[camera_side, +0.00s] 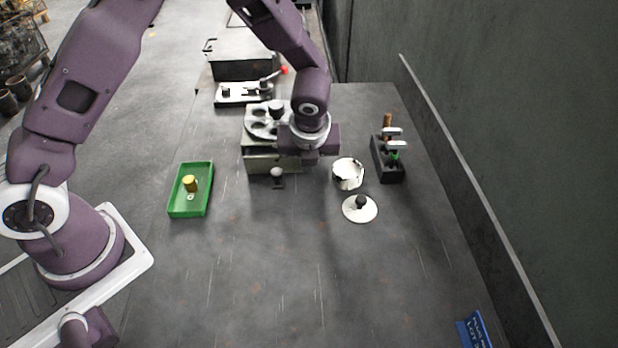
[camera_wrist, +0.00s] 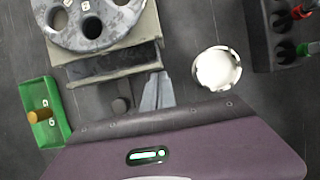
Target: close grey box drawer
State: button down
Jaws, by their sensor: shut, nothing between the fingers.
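The grey box (camera_side: 257,143) stands in the middle of the table with a round holed disc on top. Its drawer (camera_side: 262,163) is partly out toward the front; in the wrist view a dark strip of the drawer's inside (camera_wrist: 110,65) shows behind its front edge. The drawer's knob (camera_side: 277,172) sticks out from the front and also shows in the wrist view (camera_wrist: 121,104). My gripper (camera_wrist: 157,92) is shut and empty, at the drawer's front just right of the knob. Whether the fingertips touch the drawer I cannot tell.
A green tray (camera_side: 173,207) with a yellow cylinder lies left. A white cup (camera_side: 348,174), a round lid with black knob (camera_side: 360,209) and a dark tool rack (camera_side: 388,170) stand right. A clamp plate and a grey bin (camera_side: 240,68) are behind.

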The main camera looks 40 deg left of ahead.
jog(key=shift+w+a, duration=0.3)
jog(key=s+d, duration=0.3)
jog(key=shift+s+d, duration=0.1)
jog(key=shift+d, duration=0.05)
jog(key=a+v, duration=0.1)
jog(key=v, duration=0.8)
jog(key=g+h, duration=0.1)
send_near(290, 165)
notch_tip(290, 165, up, 2)
jog(key=s+d, duration=0.2)
jog(key=x, duration=0.9)
jog(key=shift+s+f, duration=0.15)
jog(key=shift+f, duration=0.25)
jog(key=shift+w+a+r, duration=0.1)
jog(key=shift+w+a, duration=0.8)
jog(key=shift+w, duration=0.1)
jog(key=shift+w+a, duration=0.3)
jog(key=shift+w, duration=0.05)
